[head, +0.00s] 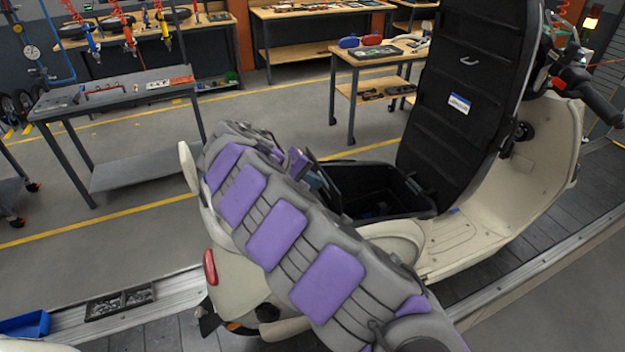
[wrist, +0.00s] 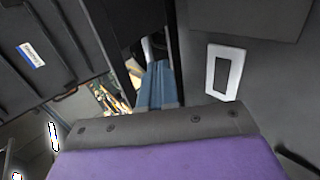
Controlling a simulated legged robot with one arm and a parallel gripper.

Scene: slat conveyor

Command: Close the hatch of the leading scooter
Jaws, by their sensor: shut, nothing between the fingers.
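The cream scooter (head: 465,240) stands on the conveyor, facing right. Its hatch (head: 462,95) is open and stands nearly upright, with its black ribbed underside, small handle and white-blue label facing me. The label side of the hatch (wrist: 35,60) also shows at the upper left of the wrist view. The open black storage bay (head: 375,195) lies left of the hatch's foot. My gripper (wrist: 158,85) shows blue in the wrist view, shut and empty. In the head view my padded arm hides most of it, near the left of the bay. I cannot tell whether it touches anything.
The slat conveyor (head: 590,215) runs under the scooter. A blue bin (head: 25,325) and a parts tray (head: 120,302) sit at the lower left. A grey workbench (head: 115,90) and a wooden cart (head: 375,60) stand behind, with open floor between.

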